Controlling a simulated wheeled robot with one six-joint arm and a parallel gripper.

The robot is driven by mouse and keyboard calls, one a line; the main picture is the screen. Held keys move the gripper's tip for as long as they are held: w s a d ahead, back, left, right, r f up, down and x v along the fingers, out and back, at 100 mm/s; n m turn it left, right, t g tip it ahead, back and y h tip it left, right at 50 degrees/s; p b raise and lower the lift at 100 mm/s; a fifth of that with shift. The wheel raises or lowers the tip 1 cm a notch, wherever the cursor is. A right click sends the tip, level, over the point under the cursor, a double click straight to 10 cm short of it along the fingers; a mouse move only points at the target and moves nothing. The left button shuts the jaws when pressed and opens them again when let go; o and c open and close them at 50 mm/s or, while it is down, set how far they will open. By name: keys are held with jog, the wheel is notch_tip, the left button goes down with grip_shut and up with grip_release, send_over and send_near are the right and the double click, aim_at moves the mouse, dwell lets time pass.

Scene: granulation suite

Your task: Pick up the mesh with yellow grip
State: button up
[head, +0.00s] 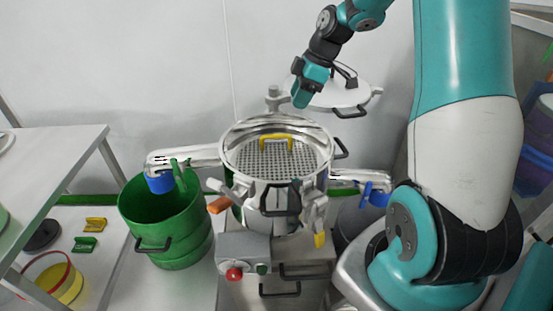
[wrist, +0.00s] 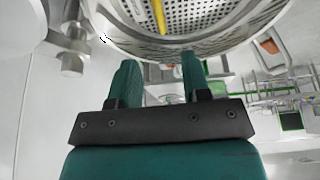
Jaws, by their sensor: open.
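The mesh (head: 248,159) is a round perforated metal plate lying inside the open bowl of the steel machine. Its yellow grip (head: 276,139) arches up from the plate near the far side. In the wrist view the mesh (wrist: 200,16) shows at the top, with part of the yellow grip (wrist: 159,14) between the lines of the two fingers. My gripper (head: 301,97) is above and behind the bowl, apart from the mesh. In the wrist view my gripper (wrist: 158,75) has its two teal fingers spread and nothing between them.
The steel bowl's rim (head: 231,136) surrounds the mesh. A raised round lid (head: 345,94) with a black handle stands behind right, close to my gripper. A green drum (head: 165,222) stands left, under a spout. A white table (head: 45,160) is far left. Space directly above the bowl looks clear.

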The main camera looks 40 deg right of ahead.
aim_at(276, 137)
jog(key=p+x, duration=0.1)
jog(key=x, duration=0.7)
jog(key=shift+a+f, duration=0.2)
jog(key=shift+f, duration=0.1)
jog(key=x, duration=0.1)
jog(key=p+x, duration=0.1)
jog(key=x, duration=0.3)
jog(key=shift+w+a, duration=0.15)
jog(key=shift+w, duration=0.15)
grip_shut()
